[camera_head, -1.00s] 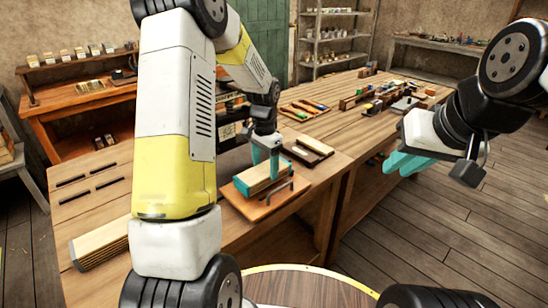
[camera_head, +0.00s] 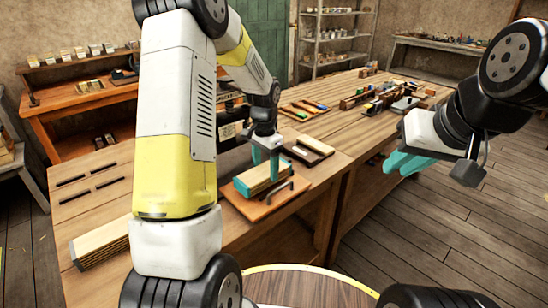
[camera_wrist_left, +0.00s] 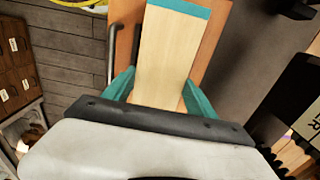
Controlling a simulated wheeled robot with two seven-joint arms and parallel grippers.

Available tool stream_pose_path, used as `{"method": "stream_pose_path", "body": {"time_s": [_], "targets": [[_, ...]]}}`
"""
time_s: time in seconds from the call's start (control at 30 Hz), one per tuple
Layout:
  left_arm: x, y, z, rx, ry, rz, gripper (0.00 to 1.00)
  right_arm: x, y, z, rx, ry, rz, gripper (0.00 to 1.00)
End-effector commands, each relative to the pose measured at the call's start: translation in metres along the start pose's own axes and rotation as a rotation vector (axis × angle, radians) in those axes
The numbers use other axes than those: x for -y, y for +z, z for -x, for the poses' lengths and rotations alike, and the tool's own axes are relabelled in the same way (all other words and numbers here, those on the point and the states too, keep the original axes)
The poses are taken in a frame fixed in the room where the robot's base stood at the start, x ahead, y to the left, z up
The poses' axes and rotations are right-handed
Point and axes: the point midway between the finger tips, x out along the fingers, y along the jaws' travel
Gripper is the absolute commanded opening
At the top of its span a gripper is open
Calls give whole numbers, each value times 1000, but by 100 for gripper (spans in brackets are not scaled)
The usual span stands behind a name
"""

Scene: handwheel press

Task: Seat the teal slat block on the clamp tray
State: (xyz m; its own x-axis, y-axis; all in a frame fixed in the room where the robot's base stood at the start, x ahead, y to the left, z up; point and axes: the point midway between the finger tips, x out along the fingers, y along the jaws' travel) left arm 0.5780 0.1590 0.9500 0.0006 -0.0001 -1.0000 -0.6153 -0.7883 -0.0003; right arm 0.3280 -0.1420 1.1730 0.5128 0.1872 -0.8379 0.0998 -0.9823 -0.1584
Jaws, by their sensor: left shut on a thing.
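The teal slat block (camera_head: 258,178) is a pale wooden block with teal ends. It rests on or just above the orange-brown clamp tray (camera_head: 238,203), which has dark metal bars at its side; I cannot tell if it touches the tray fully. My left gripper (camera_head: 270,172) comes down over the block. In the left wrist view its teal fingers (camera_wrist_left: 158,92) sit on both sides of the block (camera_wrist_left: 170,55), shut on it, with the tray (camera_wrist_left: 125,35) beneath. My right gripper (camera_head: 408,163), with teal fingers, hangs empty beyond the bench's right edge; its finger gap is unclear.
A dark tray (camera_head: 308,152) lies just behind the clamp tray. A stack of pale slats (camera_head: 100,243) lies at the front left of the bench. Bare bench top shows left of my left arm.

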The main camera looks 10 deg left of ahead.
Motion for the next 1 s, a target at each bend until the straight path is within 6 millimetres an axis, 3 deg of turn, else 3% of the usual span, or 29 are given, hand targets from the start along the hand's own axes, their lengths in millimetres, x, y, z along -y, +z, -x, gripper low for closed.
{"method": "stream_pose_path", "body": {"time_s": [0.87,0.9,1.0], "targets": [[0,0,-18,0,0,0,9,0,0,0,0,0,0,20],[0,0,-17,0,0,0,73,0,0,0,0,0,0,20],[0,0,-17,0,0,0,90,0,0,0,0,0,0,20]]}}
